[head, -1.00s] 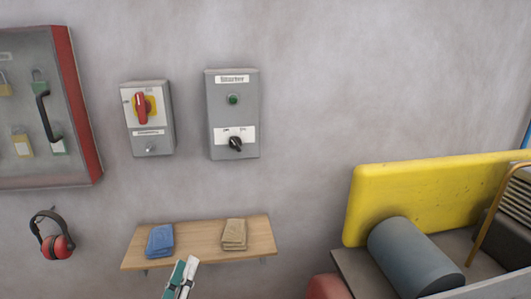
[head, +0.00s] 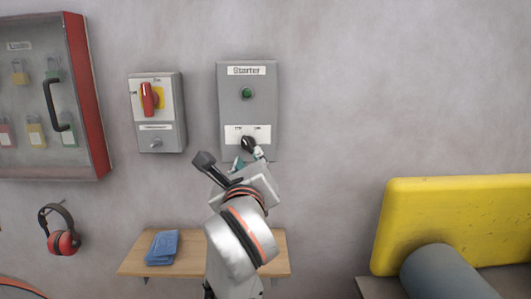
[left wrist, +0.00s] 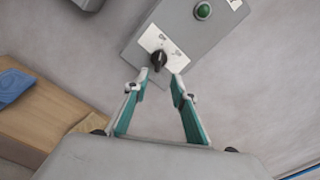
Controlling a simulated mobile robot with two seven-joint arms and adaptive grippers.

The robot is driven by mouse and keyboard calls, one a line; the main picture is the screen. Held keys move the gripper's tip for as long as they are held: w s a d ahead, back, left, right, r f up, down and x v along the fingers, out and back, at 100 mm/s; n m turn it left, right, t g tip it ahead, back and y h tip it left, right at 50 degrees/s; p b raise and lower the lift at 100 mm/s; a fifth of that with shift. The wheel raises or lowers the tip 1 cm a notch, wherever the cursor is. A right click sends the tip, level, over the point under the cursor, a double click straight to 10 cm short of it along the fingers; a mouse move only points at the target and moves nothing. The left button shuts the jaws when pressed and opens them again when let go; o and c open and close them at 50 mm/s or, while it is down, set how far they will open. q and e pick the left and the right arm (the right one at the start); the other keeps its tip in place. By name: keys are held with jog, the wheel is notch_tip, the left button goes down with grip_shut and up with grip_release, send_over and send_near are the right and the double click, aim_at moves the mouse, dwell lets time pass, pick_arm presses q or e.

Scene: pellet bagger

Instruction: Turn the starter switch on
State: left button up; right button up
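The starter box (head: 247,110) is a grey wall panel labelled "Starter", with a green button (head: 246,93) and a black rotary switch (head: 248,144) on a white plate below it. In the left wrist view the black switch (left wrist: 159,60) lies just beyond my left fingertips, between their lines. My left gripper (left wrist: 160,78) is open, with teal-lined fingers apart and nothing between them. In the head view my left gripper (head: 250,158) is at the lower part of the box, partly hidden by its own wrist. Contact with the switch cannot be told. My right gripper is not in view.
A grey box with a red-and-yellow rotary switch (head: 148,98) is left of the starter box. A padlock cabinet (head: 48,100) and ear defenders (head: 62,230) are further left. A wooden shelf (head: 131,263) with blue cloth (head: 163,247) is below. A yellow guard (head: 450,215) stands right.

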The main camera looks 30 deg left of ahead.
aim_at(249, 147)
pick_arm(q)
jog(key=x, duration=0.7)
jog(key=shift+a, duration=0.25)
grip_shut()
